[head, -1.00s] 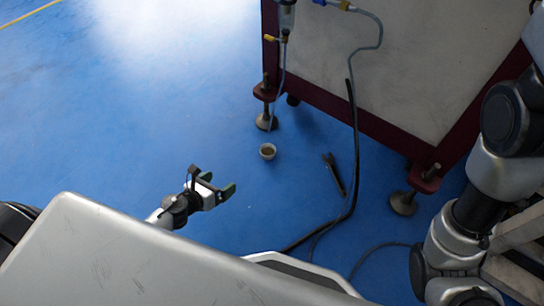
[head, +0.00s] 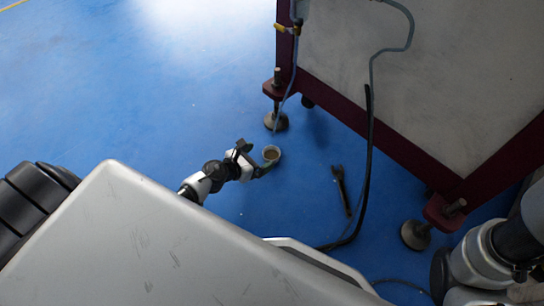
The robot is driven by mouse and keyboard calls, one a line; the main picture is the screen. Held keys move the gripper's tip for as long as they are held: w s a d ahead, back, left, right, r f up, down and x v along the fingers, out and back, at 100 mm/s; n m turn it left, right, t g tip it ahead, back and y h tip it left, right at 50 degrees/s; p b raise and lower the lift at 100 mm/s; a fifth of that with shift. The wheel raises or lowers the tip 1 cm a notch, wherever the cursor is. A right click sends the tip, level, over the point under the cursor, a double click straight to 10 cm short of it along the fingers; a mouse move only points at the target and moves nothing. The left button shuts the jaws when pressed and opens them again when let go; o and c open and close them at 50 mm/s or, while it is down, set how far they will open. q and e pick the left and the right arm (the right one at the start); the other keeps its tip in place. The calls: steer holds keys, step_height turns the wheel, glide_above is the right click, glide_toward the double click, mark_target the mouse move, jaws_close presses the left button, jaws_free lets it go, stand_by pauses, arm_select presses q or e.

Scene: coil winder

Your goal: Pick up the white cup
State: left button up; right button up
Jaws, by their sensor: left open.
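The white cup (head: 271,153) stands upright on the blue floor in the head view, with something brownish inside it. It is near a foot of the machine, below the end of a thin hose. My left gripper (head: 256,159) is open, just left of the cup, with its fingers pointing towards it. One finger overlaps the cup's lower left edge in the picture; I cannot tell whether they touch. My right gripper is not in view; only part of my right arm shows at the lower right.
The machine cabinet (head: 420,75) with its dark red frame stands on feet at the right. A dark tool (head: 341,190) lies on the floor right of the cup, beside a black cable (head: 367,160). The blue floor at the left is clear.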

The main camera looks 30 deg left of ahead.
mark_target(277, 151)
arm_select(q)
steer(key=w+f+b, duration=0.1)
steer(key=w+d+f+b, duration=0.1)
steer(key=w+f, duration=0.1)
steer(key=shift+w+d+b, duration=0.1)
steer(key=shift+w+b, duration=0.2)
steer(key=shift+b, duration=0.1)
steer(key=shift+w+d, duration=0.1)
steer(key=shift+w, duration=0.2)
steer(key=c, duration=1)
